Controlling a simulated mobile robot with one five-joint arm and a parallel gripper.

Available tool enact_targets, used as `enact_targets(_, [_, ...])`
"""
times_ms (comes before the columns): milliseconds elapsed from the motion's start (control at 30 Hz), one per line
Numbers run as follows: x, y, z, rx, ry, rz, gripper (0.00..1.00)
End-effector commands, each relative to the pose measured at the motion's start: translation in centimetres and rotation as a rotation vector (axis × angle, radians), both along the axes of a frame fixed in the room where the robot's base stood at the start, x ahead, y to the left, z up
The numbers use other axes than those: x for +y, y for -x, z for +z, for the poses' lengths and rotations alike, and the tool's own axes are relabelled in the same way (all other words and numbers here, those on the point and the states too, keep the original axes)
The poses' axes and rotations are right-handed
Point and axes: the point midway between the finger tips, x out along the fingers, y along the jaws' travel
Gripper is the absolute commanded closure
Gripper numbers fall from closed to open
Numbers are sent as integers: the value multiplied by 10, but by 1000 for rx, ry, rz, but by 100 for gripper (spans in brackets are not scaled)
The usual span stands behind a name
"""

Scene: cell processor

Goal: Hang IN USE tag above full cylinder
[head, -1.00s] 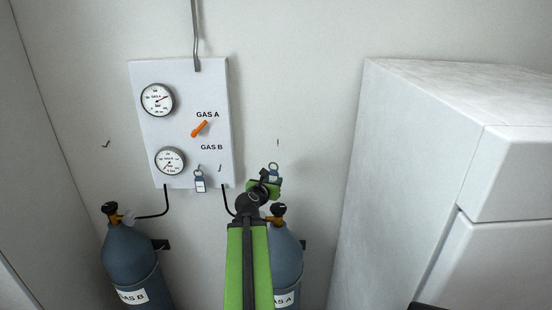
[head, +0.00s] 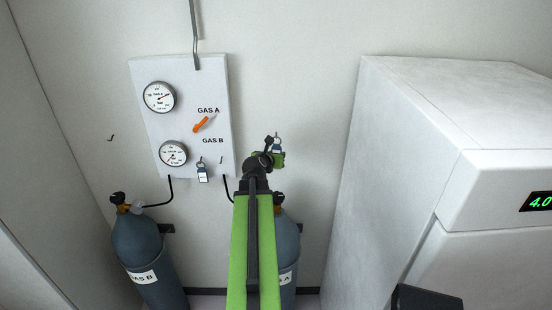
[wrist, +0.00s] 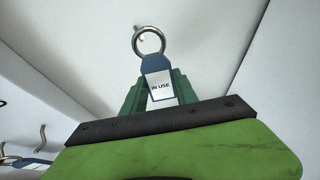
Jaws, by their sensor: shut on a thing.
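The IN USE tag (wrist: 160,85) is blue with a white label and a metal ring (wrist: 149,41) on top. My gripper (wrist: 158,97) is shut on its lower part, green fingers on both sides. In the head view the tag (head: 277,145) stands upright in front of the wall above the GAS A cylinder (head: 286,245). A small hook end (wrist: 137,29) shows at the ring's upper left; I cannot tell whether the ring is around it. The GAS B cylinder (head: 150,250) stands at left. The upper gauge (head: 159,97) needle points upper right, the lower gauge (head: 173,153) needle lower left.
The gas panel (head: 220,120) carries an orange lever (head: 201,124), a second tag (head: 203,173) and an empty hook (head: 221,160). Another empty wall hook (head: 111,138) is above the GAS B cylinder. A large white cabinet (head: 400,150) stands at right.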

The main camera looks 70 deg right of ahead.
Motion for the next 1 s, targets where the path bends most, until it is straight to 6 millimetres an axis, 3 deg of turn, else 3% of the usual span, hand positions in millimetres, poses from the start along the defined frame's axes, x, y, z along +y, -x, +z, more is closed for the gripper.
enact_targets(400, [-43, -17, -6, 0, 0, 0, 100])
enact_targets(600, [-48, -19, -26, 0, 0, 1, 100])
enact_targets(1000, [-50, -20, -27, 0, 0, 1, 100])
